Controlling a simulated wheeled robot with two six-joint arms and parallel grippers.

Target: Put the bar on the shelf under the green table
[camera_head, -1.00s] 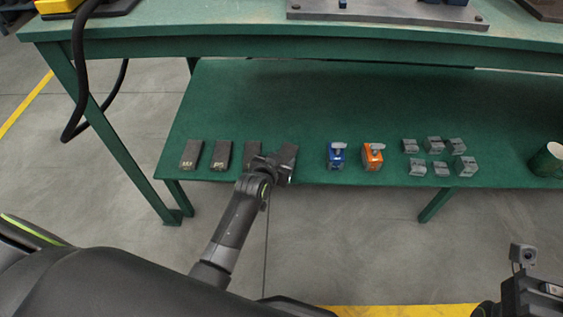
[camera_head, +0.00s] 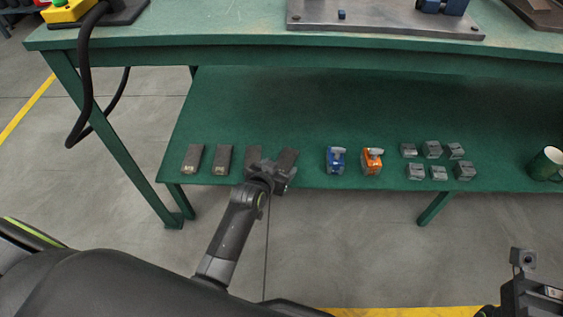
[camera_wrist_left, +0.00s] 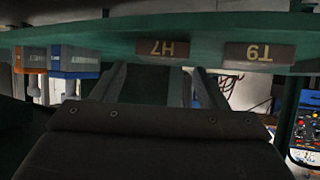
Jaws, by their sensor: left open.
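The shelf (camera_head: 380,105) is the green lower board under the green table (camera_head: 200,38). A dark bar (camera_head: 287,157) lies on it near its front edge, just beyond my left gripper (camera_head: 276,173). My left gripper (camera_wrist_left: 160,85) is open and empty, apart from the bars, in front of the shelf edge. Part of my right gripper (camera_head: 530,292) shows at the lower right; its jaws are not clear.
More dark bars (camera_head: 222,159) lie to the left in the same row. A blue block (camera_head: 336,161), an orange block (camera_head: 372,162), several small grey blocks (camera_head: 433,150) and a green cup (camera_head: 546,163) stand to the right. The shelf behind them is clear.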

